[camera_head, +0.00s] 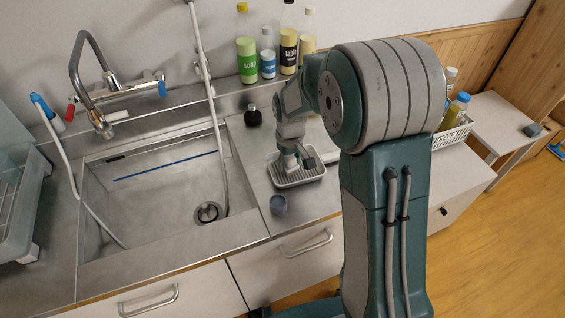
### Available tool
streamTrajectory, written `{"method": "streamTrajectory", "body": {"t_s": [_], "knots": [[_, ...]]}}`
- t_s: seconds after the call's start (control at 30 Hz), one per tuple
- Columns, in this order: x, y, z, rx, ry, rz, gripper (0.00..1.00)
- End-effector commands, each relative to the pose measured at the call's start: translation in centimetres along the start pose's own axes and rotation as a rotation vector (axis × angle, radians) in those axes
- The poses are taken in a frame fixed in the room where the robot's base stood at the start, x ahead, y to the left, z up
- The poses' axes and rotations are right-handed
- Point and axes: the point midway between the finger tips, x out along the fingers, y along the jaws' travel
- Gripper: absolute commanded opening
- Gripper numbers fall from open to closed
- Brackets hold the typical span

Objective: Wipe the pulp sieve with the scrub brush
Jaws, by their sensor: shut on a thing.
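A shallow light grey rectangular tray with a dark ribbed floor (315,177) lies on the steel counter right of the sink; it looks like the pulp sieve. My gripper (290,163) points down over this tray, near its back half. It is shut on a small pale thing, which looks like the scrub brush. The gripper hides most of it, and I cannot tell whether it touches the ribbed floor.
The sink (150,200) is at left. Bottles (246,50) line the back ledge. A white basket (453,133) is at right.

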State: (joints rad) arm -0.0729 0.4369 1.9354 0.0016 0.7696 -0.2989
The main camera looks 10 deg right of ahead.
Motion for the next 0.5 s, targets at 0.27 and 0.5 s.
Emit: {"method": "streamTrajectory", "body": {"t_s": [0.27,0.5], "knots": [[0.0,2.2,0.6,0.004,0.001,0.000,0.18],[0.0,3.5,1.0,0.002,0.001,0.000,0.18]]}}
